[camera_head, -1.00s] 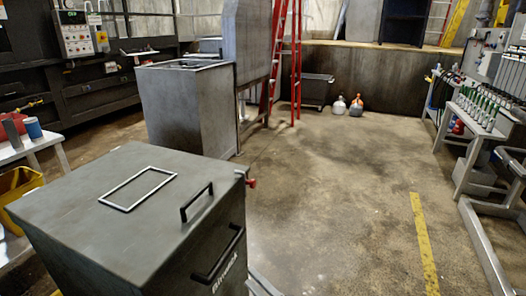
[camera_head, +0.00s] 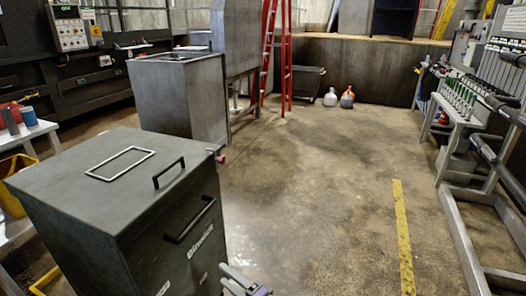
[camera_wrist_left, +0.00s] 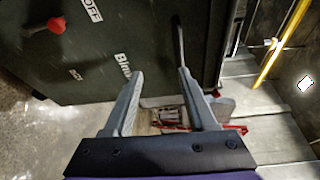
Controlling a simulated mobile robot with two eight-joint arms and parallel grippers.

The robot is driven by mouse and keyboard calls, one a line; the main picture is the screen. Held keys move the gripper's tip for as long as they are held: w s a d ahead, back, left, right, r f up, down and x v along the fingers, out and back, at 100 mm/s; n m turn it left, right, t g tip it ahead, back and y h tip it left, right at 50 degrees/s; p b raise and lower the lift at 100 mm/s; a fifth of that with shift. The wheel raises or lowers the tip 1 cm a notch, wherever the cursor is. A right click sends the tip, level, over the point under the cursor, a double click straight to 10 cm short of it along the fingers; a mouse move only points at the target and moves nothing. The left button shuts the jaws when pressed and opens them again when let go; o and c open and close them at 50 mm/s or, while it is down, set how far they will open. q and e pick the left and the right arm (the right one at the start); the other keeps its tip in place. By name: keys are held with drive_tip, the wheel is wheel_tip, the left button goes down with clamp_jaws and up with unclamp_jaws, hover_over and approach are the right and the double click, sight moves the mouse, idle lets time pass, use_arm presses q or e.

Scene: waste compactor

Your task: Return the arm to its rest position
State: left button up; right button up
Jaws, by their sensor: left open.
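My left gripper (camera_head: 236,284) shows at the bottom edge of the head view, just right of the dark metal bin (camera_head: 110,185) and near its front face. In the left wrist view its two grey fingers (camera_wrist_left: 160,73) are spread apart with nothing held between them. The bin's dark face (camera_wrist_left: 95,60) lies beyond the fingertips there, tilted in the picture. The bin's lid is down, with a black handle (camera_head: 169,173) on top and another on the front. My right gripper is not in view.
A grey metal bin (camera_head: 180,100) stands behind the dark one, near a red ladder (camera_head: 268,50). Two jugs (camera_head: 338,97) stand by the back wall. Metal racks (camera_head: 465,215) line the right side. The concrete floor between is open, with a yellow line (camera_head: 403,235).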

use_arm(q)
drive_tip(key=s+a+f+n+g+h, duration=0.2)
drive_tip(key=s+a+g+h, duration=0.1)
drive_tip(key=s+a, duration=0.3)
drive_tip(key=s+a+f+n+g+h, duration=0.1)
drive_tip(key=s+a+f+g+h, duration=0.15)
drive_tip(key=s+a, duration=0.3)
drive_tip(key=s+d+f+n+g+h, duration=0.1)
drive_tip(key=s+f+n+h, duration=0.2)
drive_tip(key=s, duration=0.4)
drive_tip(key=s+d+f+n+h, duration=0.1)
drive_tip(key=s+d+n+h, duration=0.15)
drive_tip(key=s+h, duration=0.4)
wheel_tip(320, 180, up, 24)
drive_tip(key=y+p, duration=0.2)
drive_tip(key=p, duration=1.9)
drive_tip(key=shift+w+a+r+n+t, duration=0.25)
drive_tip(key=shift+w+a+n+t, duration=0.05)
drive_tip(key=shift+a+n+t, duration=0.05)
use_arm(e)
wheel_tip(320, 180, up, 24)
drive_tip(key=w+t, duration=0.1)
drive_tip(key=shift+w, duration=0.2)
use_arm(q)
drive_tip(key=shift+s, duration=0.15)
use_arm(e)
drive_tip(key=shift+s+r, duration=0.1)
use_arm(q)
drive_tip(key=shift+c, duration=0.4)
